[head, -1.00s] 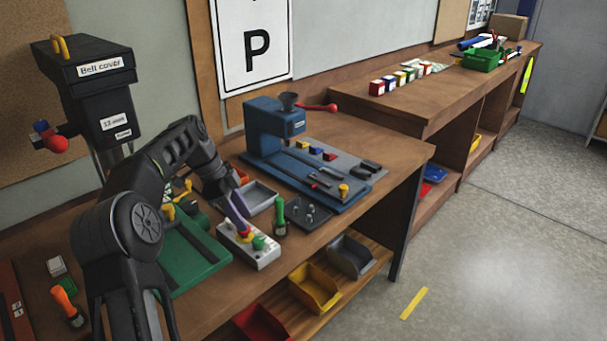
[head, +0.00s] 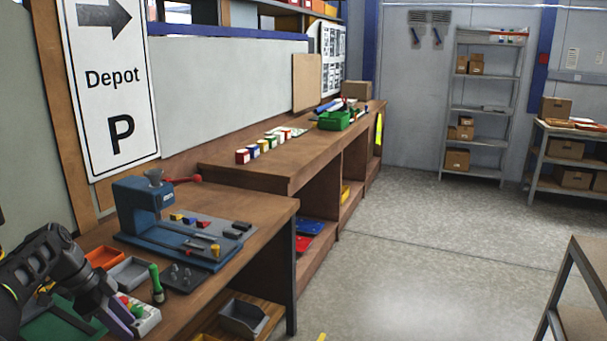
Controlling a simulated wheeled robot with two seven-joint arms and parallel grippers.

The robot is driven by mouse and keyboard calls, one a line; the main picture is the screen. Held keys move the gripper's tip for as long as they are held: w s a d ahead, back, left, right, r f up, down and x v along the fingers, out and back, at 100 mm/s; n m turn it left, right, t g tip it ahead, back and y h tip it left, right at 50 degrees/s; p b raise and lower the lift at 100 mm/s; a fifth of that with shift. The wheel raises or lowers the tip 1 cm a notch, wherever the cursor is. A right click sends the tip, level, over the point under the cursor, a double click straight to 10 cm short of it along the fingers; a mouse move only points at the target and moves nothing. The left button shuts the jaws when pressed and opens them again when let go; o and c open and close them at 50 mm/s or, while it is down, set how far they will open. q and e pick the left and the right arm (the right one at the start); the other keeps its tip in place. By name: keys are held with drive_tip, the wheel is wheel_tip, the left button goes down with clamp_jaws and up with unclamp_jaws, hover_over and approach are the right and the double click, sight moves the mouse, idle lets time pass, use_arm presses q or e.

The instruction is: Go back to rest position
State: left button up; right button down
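My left gripper (head: 122,317) is at the lower left, at the end of my dark arm. Its purple fingers point down over or beside a white box with coloured knobs (head: 146,318) on the near workbench. I cannot tell whether they touch it, or whether they are open or shut, because the arm and the picture angle hide the gap. My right gripper is not in view.
A blue press (head: 140,208) stands on the near bench (head: 262,210), with a green-handled tool (head: 156,283) and grey tray (head: 130,272) close to my gripper. A longer bench (head: 300,165) runs behind. The floor (head: 420,255) at the right is clear; a table (head: 590,262) stands at the right edge.

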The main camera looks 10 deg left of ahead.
use_arm(q)
drive_tip(key=w+d+f+n, duration=0.3)
drive_tip(key=d+f+n, duration=0.1)
drive_tip(key=d+f, duration=0.95)
drive_tip(key=s+d+f+n, duration=0.2)
drive_tip(key=s+d+f, duration=0.1)
drive_tip(key=d+f, duration=0.35)
drive_tip(key=s+d+f+n, duration=0.1)
drive_tip(key=s+d+f, duration=0.2)
drive_tip(key=d+f, duration=0.3)
drive_tip(key=s+d+f+n, duration=0.2)
drive_tip(key=s+d+f, duration=0.1)
drive_tip(key=s, duration=0.5)
drive_tip(key=s+d+f+n+g, duration=0.1)
drive_tip(key=s+d+f+n, duration=0.2)
drive_tip(key=s, duration=0.5)
drive_tip(key=s+d+f+n+b, duration=0.1)
drive_tip(key=s+d+f+n, duration=0.1)
drive_tip(key=s+d+f, duration=0.3)
drive_tip(key=s+d, duration=0.2)
drive_tip(key=s, duration=0.1)
drive_tip(key=shift+s+g, duration=0.3)
drive_tip(key=shift+s, duration=0.1)
